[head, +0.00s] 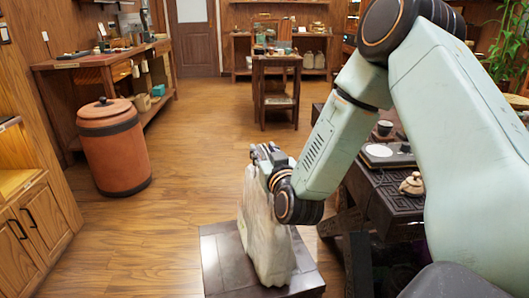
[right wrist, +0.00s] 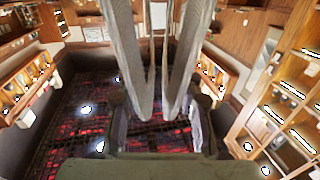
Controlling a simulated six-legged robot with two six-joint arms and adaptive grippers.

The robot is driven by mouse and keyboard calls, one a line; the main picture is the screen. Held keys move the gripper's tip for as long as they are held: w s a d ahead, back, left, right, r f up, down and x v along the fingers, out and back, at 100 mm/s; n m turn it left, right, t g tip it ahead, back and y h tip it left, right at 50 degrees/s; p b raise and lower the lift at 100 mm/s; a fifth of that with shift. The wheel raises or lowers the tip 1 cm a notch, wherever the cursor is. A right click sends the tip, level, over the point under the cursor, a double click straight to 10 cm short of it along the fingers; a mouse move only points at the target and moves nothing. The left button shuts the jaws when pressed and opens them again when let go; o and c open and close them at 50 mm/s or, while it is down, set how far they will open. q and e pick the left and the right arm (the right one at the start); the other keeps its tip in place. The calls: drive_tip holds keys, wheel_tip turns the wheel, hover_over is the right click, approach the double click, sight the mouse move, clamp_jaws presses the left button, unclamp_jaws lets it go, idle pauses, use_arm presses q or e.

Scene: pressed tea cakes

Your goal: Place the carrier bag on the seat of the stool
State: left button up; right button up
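The carrier bag (head: 266,235) is pale off-white and stands roughly upright, its lower end on the dark square stool seat (head: 224,262). My right gripper (head: 264,154) is at the top of the bag, partly hidden by its own wrist. In the right wrist view two grey strips (right wrist: 146,70), which look like the bag's handles, run down between the fingers of my right gripper (right wrist: 157,112). The fingers look apart, with a gap showing between them. The stool's legs are out of sight. My left gripper is not in view.
A lidded terracotta bin (head: 113,150) stands on the floor at left. A dark tea table (head: 395,190) with a small teapot (head: 412,184) is close on the right, partly behind my arm. The wooden floor (head: 205,130) between is clear.

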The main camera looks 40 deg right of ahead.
drive_tip(key=p+v, duration=0.3)
drive_tip(key=v, duration=0.9)
idle(0.6)
